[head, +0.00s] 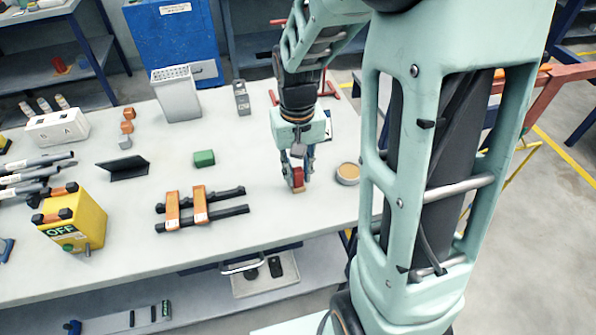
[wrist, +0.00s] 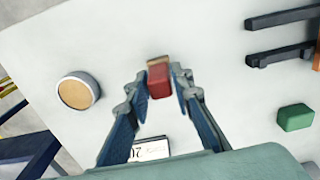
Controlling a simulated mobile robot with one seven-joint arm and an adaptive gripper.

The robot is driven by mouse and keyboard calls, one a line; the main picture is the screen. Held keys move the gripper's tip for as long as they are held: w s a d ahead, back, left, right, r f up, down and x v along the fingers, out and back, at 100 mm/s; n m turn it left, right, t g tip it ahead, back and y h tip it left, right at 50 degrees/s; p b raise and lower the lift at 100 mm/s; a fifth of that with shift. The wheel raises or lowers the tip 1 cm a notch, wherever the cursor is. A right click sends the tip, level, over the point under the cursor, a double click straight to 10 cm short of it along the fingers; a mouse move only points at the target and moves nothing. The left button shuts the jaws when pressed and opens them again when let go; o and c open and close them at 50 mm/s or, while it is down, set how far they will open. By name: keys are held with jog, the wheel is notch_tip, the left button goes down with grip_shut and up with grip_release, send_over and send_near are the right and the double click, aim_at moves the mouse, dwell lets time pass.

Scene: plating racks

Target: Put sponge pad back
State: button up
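A small red block with a tan layer (head: 298,178), which looks like the sponge pad, is between the fingertips of my gripper (head: 300,172). In the wrist view the red-and-tan pad (wrist: 159,82) sits snugly between the two blue fingers of my gripper (wrist: 160,75), which appear to touch its sides. The pad is at or just above the table near its front right; any small gap beneath it cannot be told. A green block (head: 204,158) lies on the table to the left and also shows in the wrist view (wrist: 295,117).
A round tan-topped container (head: 348,173) stands right of my gripper. Black bars with orange pieces (head: 201,204) lie front left. A labelled plate (wrist: 150,149) is near my fingers.

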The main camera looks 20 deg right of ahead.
aim_at(298, 170)
jog(key=shift+o, duration=1.3)
notch_tip(298, 170, up, 12)
jog(key=p, duration=0.1)
jog(key=shift+r, duration=0.25)
